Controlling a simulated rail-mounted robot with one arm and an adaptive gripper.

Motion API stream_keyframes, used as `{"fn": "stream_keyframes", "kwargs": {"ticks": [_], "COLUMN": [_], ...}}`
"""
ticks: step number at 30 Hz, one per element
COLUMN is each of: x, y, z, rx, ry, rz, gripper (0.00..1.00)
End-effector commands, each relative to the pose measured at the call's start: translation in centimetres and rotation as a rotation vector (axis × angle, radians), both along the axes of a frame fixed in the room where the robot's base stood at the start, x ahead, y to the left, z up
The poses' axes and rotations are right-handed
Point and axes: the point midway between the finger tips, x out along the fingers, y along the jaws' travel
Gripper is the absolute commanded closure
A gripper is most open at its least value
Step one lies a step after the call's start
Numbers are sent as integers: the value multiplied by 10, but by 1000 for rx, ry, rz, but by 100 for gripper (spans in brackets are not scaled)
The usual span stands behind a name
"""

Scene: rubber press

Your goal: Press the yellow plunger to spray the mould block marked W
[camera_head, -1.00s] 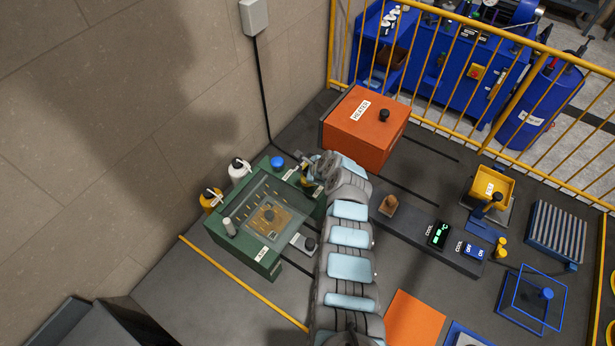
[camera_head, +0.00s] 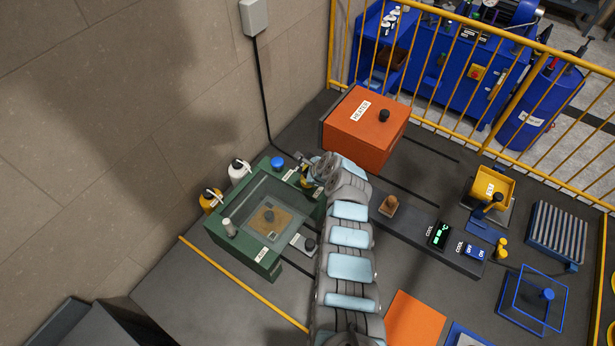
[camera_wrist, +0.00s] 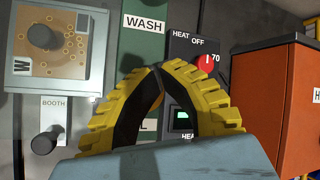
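The green booth (camera_head: 240,254) has a clear lid (camera_head: 291,206). Under it lies the tan mould block (camera_head: 262,228) with a dark knob. In the wrist view the block (camera_wrist: 68,55) carries small round spots, and a W plate shows at its lower left. My gripper (camera_wrist: 159,68) has its yellow, black-lined fingers together at the tips, with a gap lower down and nothing visible held there. In the head view my gripper (camera_head: 306,181) is low over the booth's right rear edge, partly hidden by my arm. I cannot make out the yellow plunger; my fingers may cover it.
A blue knob (camera_head: 277,162) is on the booth's rear. A yellow bottle (camera_head: 209,201) and white bottle (camera_head: 239,170) stand at its left. The orange heater (camera_head: 365,130) is behind my arm. A red knob (camera_wrist: 206,63) is on the heat panel beside my fingers.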

Motion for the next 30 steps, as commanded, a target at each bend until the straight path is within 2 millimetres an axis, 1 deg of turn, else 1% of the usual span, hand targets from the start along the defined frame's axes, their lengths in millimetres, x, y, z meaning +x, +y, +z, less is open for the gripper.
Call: {"fn": "stream_keyframes", "kwargs": {"ticks": [21, 30], "x": [-1, -1], "y": [0, 0], "z": [32, 33], "rx": [0, 0], "ry": [1, 1], "rz": [0, 0], "gripper": [100, 100]}}
